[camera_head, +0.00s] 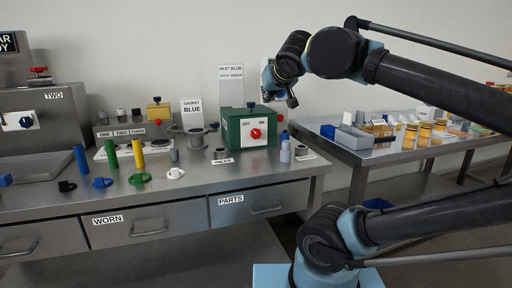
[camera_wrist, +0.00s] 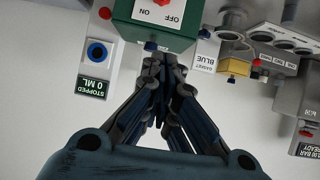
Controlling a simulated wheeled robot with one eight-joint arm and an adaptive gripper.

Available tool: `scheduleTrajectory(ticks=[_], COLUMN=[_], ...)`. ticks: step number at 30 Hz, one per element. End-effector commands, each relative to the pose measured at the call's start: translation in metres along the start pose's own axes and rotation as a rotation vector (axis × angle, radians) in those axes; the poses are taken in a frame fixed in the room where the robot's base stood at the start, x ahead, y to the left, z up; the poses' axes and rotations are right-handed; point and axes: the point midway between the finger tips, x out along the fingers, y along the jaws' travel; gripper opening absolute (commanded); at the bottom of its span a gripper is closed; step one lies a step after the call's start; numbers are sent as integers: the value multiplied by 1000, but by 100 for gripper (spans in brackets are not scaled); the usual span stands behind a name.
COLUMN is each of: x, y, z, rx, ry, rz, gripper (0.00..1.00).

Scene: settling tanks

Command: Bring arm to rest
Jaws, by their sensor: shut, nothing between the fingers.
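My arm reaches in from the right in the head view, folded with its elbow high. My gripper (camera_head: 286,92) is in the air, above and right of the green box with the OFF/ON knob (camera_head: 231,134), apart from it. In the wrist view, which looks inverted, my gripper (camera_wrist: 162,60) has its fingers shut together with nothing between them. The green box (camera_wrist: 126,12) lies beyond the fingertips, at the top of that view.
A steel bench (camera_head: 208,179) holds coloured cylinders, rings and a yellow block (camera_head: 159,110). Drawers labelled WORN (camera_head: 139,219) and PARTS (camera_head: 258,203) look shut. A side table (camera_head: 352,152) with trays and jars stands right, behind my arm. The wall area above the bench is mostly clear.

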Motion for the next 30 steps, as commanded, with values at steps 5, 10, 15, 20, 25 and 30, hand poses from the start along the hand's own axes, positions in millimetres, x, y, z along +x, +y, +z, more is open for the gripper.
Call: scheduleTrajectory(ticks=[5, 10, 15, 20, 25, 30], x=[12, 22, 36, 47, 51, 50], y=[14, 34, 62, 88, 108, 118], z=[22, 51, 99, 158, 221, 282], rx=[5, 12, 30, 55, 88, 130], ry=[-51, -115, -224, -359, -502, -637], rz=[49, 108, 183, 241, 269, 263], gripper=[0, 0, 0, 0, 0, 0])
